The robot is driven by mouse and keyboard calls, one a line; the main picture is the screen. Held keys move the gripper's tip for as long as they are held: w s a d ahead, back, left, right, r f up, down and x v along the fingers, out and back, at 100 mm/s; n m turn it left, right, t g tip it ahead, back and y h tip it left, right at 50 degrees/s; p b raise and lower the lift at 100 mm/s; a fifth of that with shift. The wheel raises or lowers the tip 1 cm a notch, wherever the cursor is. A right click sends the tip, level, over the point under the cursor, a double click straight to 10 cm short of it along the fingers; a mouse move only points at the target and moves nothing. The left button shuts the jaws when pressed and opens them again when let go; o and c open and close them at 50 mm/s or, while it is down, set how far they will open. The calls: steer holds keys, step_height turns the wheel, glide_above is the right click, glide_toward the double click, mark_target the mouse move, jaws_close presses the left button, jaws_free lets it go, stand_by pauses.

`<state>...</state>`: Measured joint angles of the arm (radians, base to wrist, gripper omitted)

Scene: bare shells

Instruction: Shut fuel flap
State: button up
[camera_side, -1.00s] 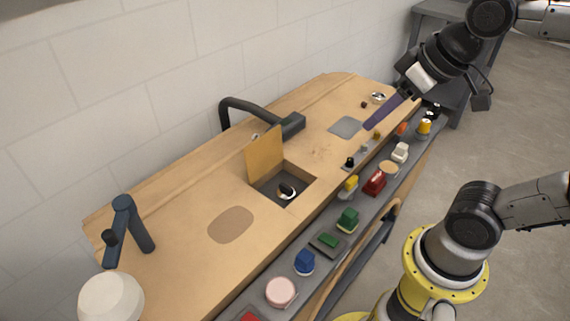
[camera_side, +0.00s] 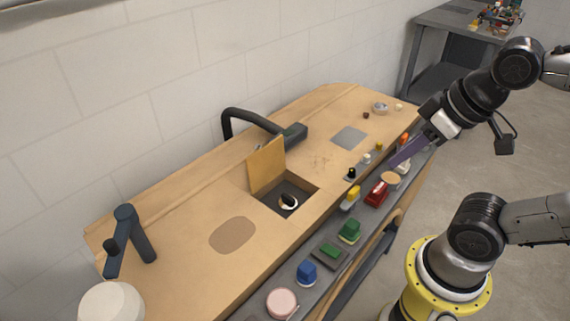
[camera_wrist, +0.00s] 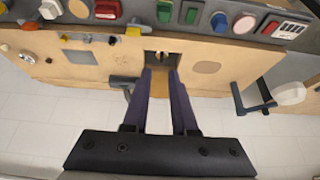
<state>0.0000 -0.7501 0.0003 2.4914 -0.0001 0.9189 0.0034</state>
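The fuel flap (camera_side: 266,166), a flat tan-orange panel, stands open and nearly upright at the back edge of a square recess (camera_side: 304,205) in the wooden bench top. A round black-and-white part (camera_side: 288,201) sits inside the recess. In the wrist view, the recess (camera_wrist: 163,57) lies just beyond my fingertips, and my fingers partly hide the flap area. My gripper (camera_side: 394,164) has long purple fingers and is off to the right of the flap, above the front row of controls. In the wrist view its fingers (camera_wrist: 162,72) are apart with nothing between them.
A dark curved handle (camera_side: 255,121) stands behind the flap. A dark blue tap-like lever (camera_side: 128,230) and a white round object (camera_side: 112,301) are at the left. Several coloured buttons and switches, including a red one (camera_side: 376,193), line the front ledge. Bench top around the brown oval patch (camera_side: 232,235) is clear.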

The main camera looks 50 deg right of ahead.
steer(key=shift+t, duration=0.3)
steer(key=r, duration=0.1)
steer(key=w+r, duration=0.1)
steer(key=r, duration=0.1)
steer(key=w+r, duration=0.1)
steer(key=shift+w+r, duration=0.2)
steer(key=shift+w, duration=0.05)
jaws_close()
steer(key=w+r+g, duration=0.1)
steer(key=w+r, duration=0.3)
steer(key=w, duration=0.5)
steer(key=w+r, duration=0.4)
steer(key=w, duration=0.6)
steer(key=g, duration=0.2)
glide_above(263, 162)
steer(key=w+d, duration=0.2)
step_height(263, 162, down, 7)
steer(key=w+f+g, duration=0.1)
steer(key=w+f, duration=0.2)
steer(key=f, duration=1.6)
steer(key=shift+a+f+g, duration=0.15)
steer(key=shift+f+g, duration=0.15)
steer(key=shift+f, duration=0.1)
